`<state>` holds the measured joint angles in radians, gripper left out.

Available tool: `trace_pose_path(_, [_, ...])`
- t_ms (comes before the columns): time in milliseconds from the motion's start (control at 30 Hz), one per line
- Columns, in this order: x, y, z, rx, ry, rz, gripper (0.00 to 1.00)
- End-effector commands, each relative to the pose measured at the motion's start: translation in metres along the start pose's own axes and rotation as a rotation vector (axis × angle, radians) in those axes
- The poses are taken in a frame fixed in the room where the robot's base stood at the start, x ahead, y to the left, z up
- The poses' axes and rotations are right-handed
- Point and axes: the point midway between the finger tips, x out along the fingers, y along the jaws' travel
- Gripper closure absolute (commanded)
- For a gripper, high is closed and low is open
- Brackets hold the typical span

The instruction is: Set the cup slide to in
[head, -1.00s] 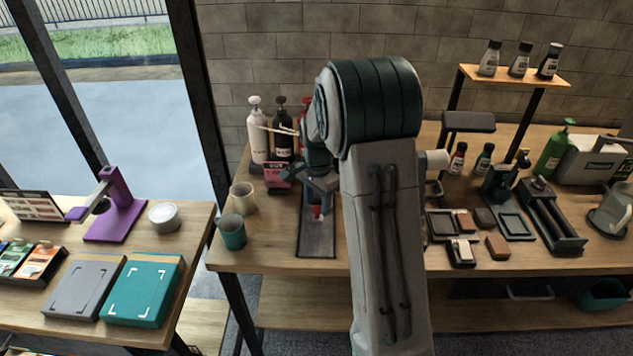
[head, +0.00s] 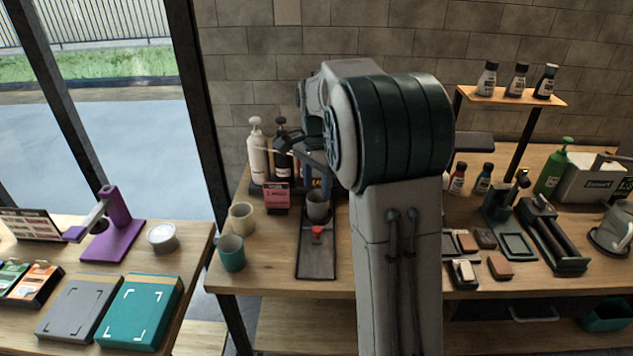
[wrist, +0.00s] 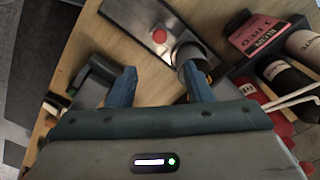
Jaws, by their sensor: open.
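The cup slide is a long dark plate (head: 317,262) on the middle table, with a red knob (head: 317,232) on it. A grey cup (head: 317,203) stands at the plate's far end, just behind the knob. In the wrist view the plate (wrist: 130,15), red knob (wrist: 159,35) and grey cup (wrist: 187,52) lie beyond my fingers. My gripper (wrist: 158,86) is open with blue fingers, and nothing shows held between them. One fingertip overlaps the cup's edge in the wrist view; I cannot tell if they touch. In the head view my arm partly hides the gripper.
A cream cup (head: 242,218) and a teal cup (head: 231,254) stand left of the plate. A pink sign (head: 276,197) and pump bottles (head: 257,152) stand behind them. The plate's near end is clear.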

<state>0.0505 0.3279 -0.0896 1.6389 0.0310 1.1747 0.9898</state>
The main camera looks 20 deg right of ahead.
Motion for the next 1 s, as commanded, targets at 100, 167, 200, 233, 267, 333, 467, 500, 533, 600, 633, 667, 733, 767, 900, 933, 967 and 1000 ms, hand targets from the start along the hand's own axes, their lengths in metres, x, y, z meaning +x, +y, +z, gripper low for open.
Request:
trace_pose_path(100, [0.0, 0.001, 0.001, 0.023, -0.003, -0.003, 0.87])
trace_pose_path(167, [0.0, 0.002, 0.003, 0.073, -0.008, -0.011, 1.0])
trace_pose_path(200, [0.001, 0.003, 0.005, 0.126, -0.013, -0.018, 1.0])
trace_pose_path(233, [0.002, 0.004, 0.007, 0.175, -0.018, -0.025, 1.0])
trace_pose_path(267, [0.003, 0.006, 0.009, 0.233, -0.024, -0.034, 1.0])
trace_pose_path(333, [0.006, 0.011, 0.013, 0.4, -0.039, -0.056, 1.0])
trace_pose_path(467, [0.013, 0.025, 0.021, 0.76, -0.074, -0.1, 1.0])
trace_pose_path(500, [0.014, 0.03, 0.023, 0.873, -0.084, -0.113, 1.0])
trace_pose_path(533, [0.016, 0.034, 0.024, 0.959, -0.092, -0.121, 1.0])
trace_pose_path(600, [0.018, 0.045, 0.027, 1.16, -0.109, -0.141, 1.0])
trace_pose_path(633, [0.019, 0.05, 0.028, 1.244, -0.116, -0.15, 1.0])
trace_pose_path(667, [0.02, 0.055, 0.028, 1.324, -0.122, -0.157, 1.0])
trace_pose_path(733, [0.022, 0.065, 0.03, 1.497, -0.135, -0.176, 1.0])
trace_pose_path(767, [0.022, 0.07, 0.03, 1.562, -0.139, -0.183, 1.0])
trace_pose_path(900, [0.026, 0.085, 0.03, 1.786, -0.154, -0.208, 1.0])
trace_pose_path(933, [0.026, 0.087, 0.03, 1.814, -0.156, -0.212, 1.0])
trace_pose_path(967, [0.027, 0.089, 0.03, 1.839, -0.157, -0.215, 1.0])
trace_pose_path(1000, [0.029, 0.091, 0.03, 1.861, -0.158, -0.217, 1.0])
